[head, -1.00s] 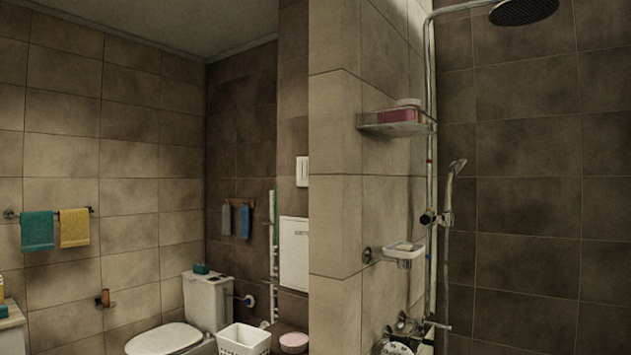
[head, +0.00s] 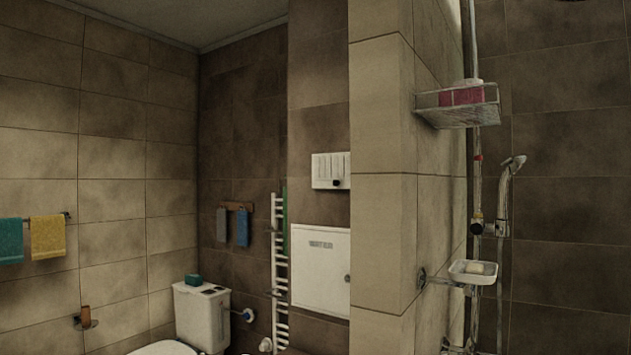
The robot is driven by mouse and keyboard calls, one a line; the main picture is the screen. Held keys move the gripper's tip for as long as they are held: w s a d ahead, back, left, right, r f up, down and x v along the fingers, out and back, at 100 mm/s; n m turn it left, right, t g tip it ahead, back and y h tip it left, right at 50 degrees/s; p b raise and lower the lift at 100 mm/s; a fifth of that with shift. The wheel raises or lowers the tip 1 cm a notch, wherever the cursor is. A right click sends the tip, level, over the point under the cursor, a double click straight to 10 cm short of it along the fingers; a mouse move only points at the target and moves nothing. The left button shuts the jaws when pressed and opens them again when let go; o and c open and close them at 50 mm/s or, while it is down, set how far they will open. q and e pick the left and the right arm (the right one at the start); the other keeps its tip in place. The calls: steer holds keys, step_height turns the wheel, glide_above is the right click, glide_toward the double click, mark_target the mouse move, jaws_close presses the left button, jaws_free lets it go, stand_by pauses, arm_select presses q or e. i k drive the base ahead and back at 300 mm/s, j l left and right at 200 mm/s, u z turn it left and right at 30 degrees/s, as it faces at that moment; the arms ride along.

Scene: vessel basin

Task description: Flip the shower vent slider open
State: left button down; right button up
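A white wall vent (head: 330,171) with upright slots and a small dark knob (head: 336,183) at its lower edge is on the dark tiled wall, left of the light tiled partition. It looks like the vent with the slider; its right edge meets the partition's edge in the picture. I cannot tell whether its slots are open or shut. Neither of my grippers is in view.
A white access panel (head: 320,272) is below the vent, with a white towel radiator (head: 280,265) left of it. The tiled partition (head: 382,180) juts out on the right, carrying a shower shelf (head: 458,105) and a soap dish (head: 473,271). A toilet (head: 203,318) stands at lower left.

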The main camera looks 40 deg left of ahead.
mark_target(337, 183)
steer(key=i+j, duration=0.15)
steer(key=j, duration=0.35)
steer(key=i+j+z, duration=0.1)
steer(key=j, duration=0.45)
steer(key=i+j, duration=0.2)
steer(key=j, duration=0.3)
steer(key=i+j, duration=0.1)
steer(key=j, duration=0.45)
steer(key=i+j+z, duration=0.1)
steer(key=j, duration=0.45)
steer(key=i+j, duration=0.15)
steer(key=j, duration=0.35)
steer(key=i+j+z, duration=0.1)
steer(key=j, duration=0.45)
